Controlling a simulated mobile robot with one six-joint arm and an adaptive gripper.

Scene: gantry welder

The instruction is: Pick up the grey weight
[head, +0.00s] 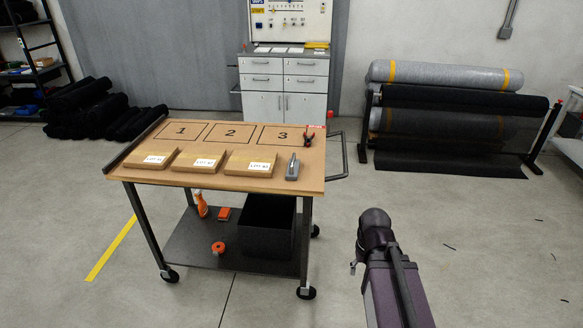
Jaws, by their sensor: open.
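A small, long grey object (292,170) lies on the brown top of the cart (225,182), near its front right. It is the only grey piece that I see on the top and appears to be the grey weight, though it is small in the picture. It lies apart from the nearest tan packet (251,167). My arm shows at the lower right, in front of the cart and to its right, well apart from the grey object. I cannot make out my gripper's fingers.
Three labelled tan packets line the cart's front, behind them outlined areas numbered 1 to 3. A handle (345,160) juts out right. The lower shelf holds a black bin (266,225) and orange items. Floor around is mostly clear.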

